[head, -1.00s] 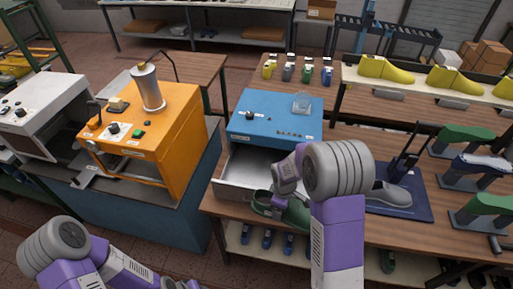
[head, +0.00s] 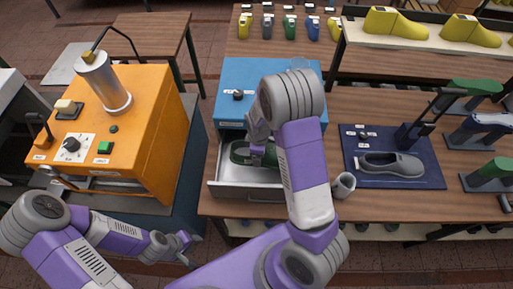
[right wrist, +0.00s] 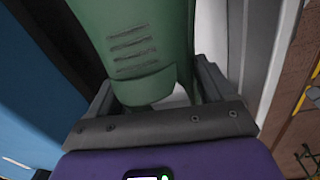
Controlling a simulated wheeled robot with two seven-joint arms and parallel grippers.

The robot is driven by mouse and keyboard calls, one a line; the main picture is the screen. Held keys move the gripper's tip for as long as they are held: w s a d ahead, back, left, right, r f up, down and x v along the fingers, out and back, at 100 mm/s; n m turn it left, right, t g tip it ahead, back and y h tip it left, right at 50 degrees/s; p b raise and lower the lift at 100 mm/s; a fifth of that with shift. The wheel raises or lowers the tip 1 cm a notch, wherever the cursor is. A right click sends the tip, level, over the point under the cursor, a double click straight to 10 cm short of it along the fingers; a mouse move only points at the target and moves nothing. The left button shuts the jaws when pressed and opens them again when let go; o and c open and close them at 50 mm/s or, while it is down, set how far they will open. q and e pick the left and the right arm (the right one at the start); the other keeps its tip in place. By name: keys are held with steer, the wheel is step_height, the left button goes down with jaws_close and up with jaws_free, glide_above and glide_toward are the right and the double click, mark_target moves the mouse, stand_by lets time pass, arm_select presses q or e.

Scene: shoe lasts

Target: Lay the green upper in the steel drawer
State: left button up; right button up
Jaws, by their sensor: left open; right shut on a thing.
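The green upper (head: 240,153) is inside the open steel drawer (head: 245,191), seen from above; whether it touches the drawer floor I cannot tell. The drawer sticks out from the blue cabinet (head: 231,104). My right gripper (head: 259,158) is over the drawer and shut on the upper, with my right arm covering its right part. In the right wrist view the upper (right wrist: 140,40) sits between the two dark fingers (right wrist: 155,90). My left gripper (head: 184,246) is open and empty, low in front of the orange machine.
The orange machine (head: 140,135) stands left of the drawer. Yellow lasts (head: 395,24) stand on a shelf behind.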

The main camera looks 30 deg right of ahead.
step_height(320, 180, down, 3)
steer(key=shift+w+r+b, duration=0.15)
steer(key=shift+r+b, duration=0.05)
steer(key=shift+b, duration=0.6)
steer(key=shift+f+b, duration=0.65)
steer(key=shift+f, duration=0.1)
steer(key=shift+f+b, duration=1.9)
steer(key=shift+f, duration=0.4)
steer(key=shift+f, duration=0.15)
steer(key=o, duration=1)
steer(key=shift+c, duration=0.2)
